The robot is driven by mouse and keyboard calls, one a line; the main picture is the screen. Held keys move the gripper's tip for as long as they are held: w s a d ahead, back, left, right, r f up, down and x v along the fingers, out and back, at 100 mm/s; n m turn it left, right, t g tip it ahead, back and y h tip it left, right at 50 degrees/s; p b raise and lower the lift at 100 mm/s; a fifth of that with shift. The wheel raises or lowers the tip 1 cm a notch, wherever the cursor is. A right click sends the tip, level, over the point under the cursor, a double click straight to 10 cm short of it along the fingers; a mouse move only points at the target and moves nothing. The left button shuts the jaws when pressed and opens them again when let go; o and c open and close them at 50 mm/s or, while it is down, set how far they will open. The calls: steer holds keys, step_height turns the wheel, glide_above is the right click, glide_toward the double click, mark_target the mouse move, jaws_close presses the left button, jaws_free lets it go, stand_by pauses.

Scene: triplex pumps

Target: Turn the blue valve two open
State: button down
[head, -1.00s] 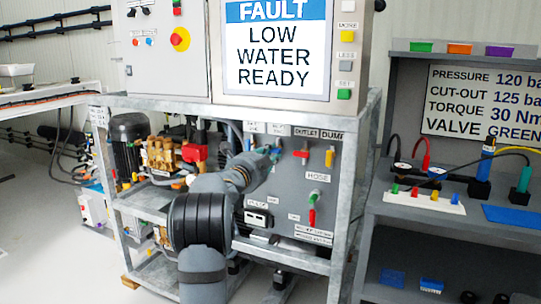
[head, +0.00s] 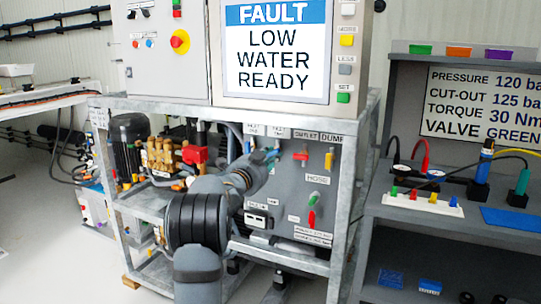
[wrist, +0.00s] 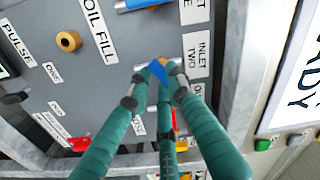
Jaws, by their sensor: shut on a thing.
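The blue valve two handle (wrist: 158,71) is beside the INLET TWO label (wrist: 196,54) in the wrist view. My gripper (wrist: 158,78) has teal fingers closed around this handle, one on each side and one below it. The fingertips cover part of the handle and its brass-coloured stem. Another blue handle (wrist: 146,4) is at the top edge of the wrist view, apart from my fingers. In the head view my gripper (head: 266,158) is at the upper part of the grey pump panel (head: 285,195), small and partly hidden by my wrist.
A red handle (head: 301,156) and a yellow handle (head: 329,160) are right of my gripper on the panel. A green-and-red hose valve (head: 312,212) is lower. The metal frame post (head: 347,200) bounds the right side. The screen (head: 276,48) reads FAULT LOW WATER READY.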

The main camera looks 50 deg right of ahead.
steer(key=n+p, duration=0.1)
steer(key=n, duration=0.2)
steer(key=n+p, duration=0.1)
steer(key=n, duration=0.2)
steer(key=shift+s+r+n, duration=0.1)
steer(key=shift+r+n, duration=0.1)
steer(key=shift+n, duration=0.1)
steer(key=n+p, duration=0.2)
steer(key=n, duration=0.2)
steer(key=shift+n+p, duration=0.3)
steer(key=shift+n, duration=0.1)
steer(key=c, duration=1.6)
jaws_free()
steer(key=shift+o, duration=0.2)
steer(key=shift+a, duration=0.1)
steer(key=v, duration=1.1)
steer(key=shift+s+a, duration=0.2)
steer(key=shift+a, duration=0.2)
steer(key=shift+d, duration=0.15)
steer(key=x, duration=1.2)
steer(key=shift+w, duration=0.1)
